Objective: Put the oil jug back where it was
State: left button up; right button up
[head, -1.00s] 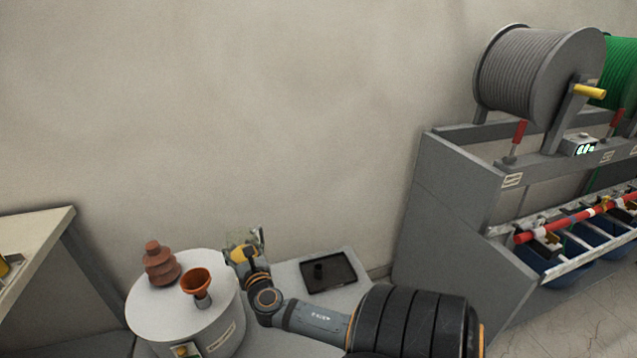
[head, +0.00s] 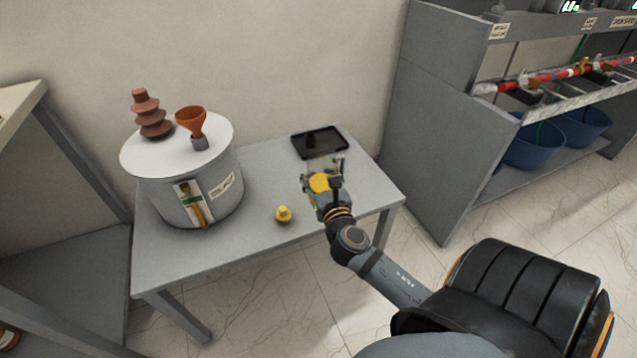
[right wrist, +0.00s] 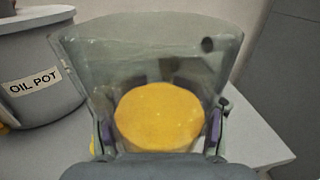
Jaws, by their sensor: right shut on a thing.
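The oil jug, a clear see-through vessel (head: 327,163), is in my right gripper (head: 320,184) above the right part of the grey table. In the right wrist view the jug (right wrist: 150,50) fills the middle, with a round yellow patch inside or behind its wall; I cannot tell which. Both fingers of my right gripper (right wrist: 158,135) press on its sides. The jug's base is hidden, so I cannot tell whether it touches the table. My left gripper is not in view.
The white-topped oil pot (head: 215,160) stands on the table's left, bearing a brown ribbed bushing (head: 150,118) and an orange funnel (head: 191,122). A black tray (head: 335,150) with a small dark part lies behind the jug. A yellow knob-like piece (head: 283,215) sits near the front edge.

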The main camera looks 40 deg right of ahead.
pick_arm(q)
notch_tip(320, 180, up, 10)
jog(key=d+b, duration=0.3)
jog(key=b, duration=0.1)
pick_arm(e)
jog(key=w+d+f+b, duration=0.1)
jog(key=w+f, duration=0.2)
jog(key=f, duration=0.1)
jog(key=w+d+f+b, duration=0.2)
jog(key=w+f, duration=0.2)
jog(key=w+d+f+b, duration=0.1)
jog(key=w+d+f, duration=0.1)
jog(key=w+f, duration=0.2)
jog(key=shift+w+f, duration=0.2)
jog(key=shift+w, duration=0.05)
jog(key=shift+d+f, duration=0.1)
jog(key=shift+f, duration=0.05)
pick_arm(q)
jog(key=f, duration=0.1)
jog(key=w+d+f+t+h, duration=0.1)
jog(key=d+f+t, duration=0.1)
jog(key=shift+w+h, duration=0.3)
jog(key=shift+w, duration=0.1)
pick_arm(e)
jog(key=shift+r, duration=0.2)
